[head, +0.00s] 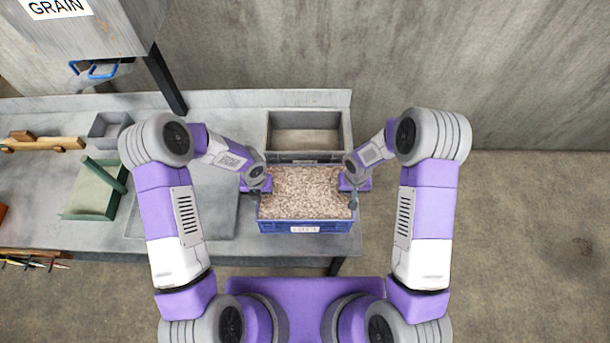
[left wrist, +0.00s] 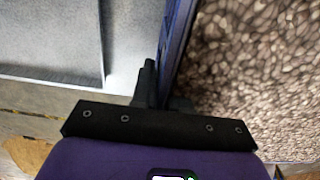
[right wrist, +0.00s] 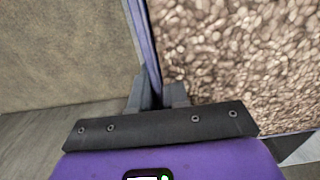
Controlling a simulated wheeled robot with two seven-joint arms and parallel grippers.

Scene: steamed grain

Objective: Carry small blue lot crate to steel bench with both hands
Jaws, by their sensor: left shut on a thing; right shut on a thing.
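The small blue lot crate (head: 306,226), full of pale brown grain, is between my two grippers in the head view, over the right end of the steel bench (head: 215,248). A white label shows on its near wall. My left gripper (head: 255,186) is shut on the crate's left wall; the wall (left wrist: 178,45) runs between its fingers in the left wrist view. My right gripper (head: 353,186) is shut on the right wall, also seen in the right wrist view (right wrist: 146,40). The crate looks level. I cannot tell whether its bottom touches the bench.
An empty grey bin (head: 305,119) stands just behind the crate on the bench. A shallow tray (head: 205,232) lies left of the crate. A grain hopper (head: 95,38) hangs at upper left.

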